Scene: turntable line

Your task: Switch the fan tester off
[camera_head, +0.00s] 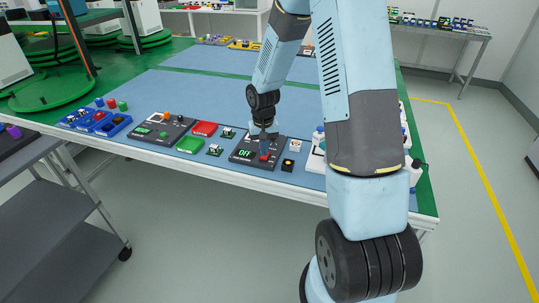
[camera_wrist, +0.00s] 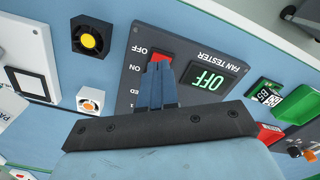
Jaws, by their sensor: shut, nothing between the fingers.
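The fan tester (camera_head: 252,143) is a dark grey box on the blue mat near the table's front edge; it also shows in the wrist view (camera_wrist: 181,46). Its display (camera_wrist: 207,80) reads OFF in green. In the head view my gripper (camera_head: 265,147) points down over the tester.
A black fan with a yellow hub (camera_wrist: 90,38) and a white fan with an orange hub (camera_wrist: 90,101) lie beside the tester. Green (camera_head: 190,145) and red (camera_head: 205,128) trays, small boards and another dark tester (camera_head: 150,132) stand to the left in the head view.

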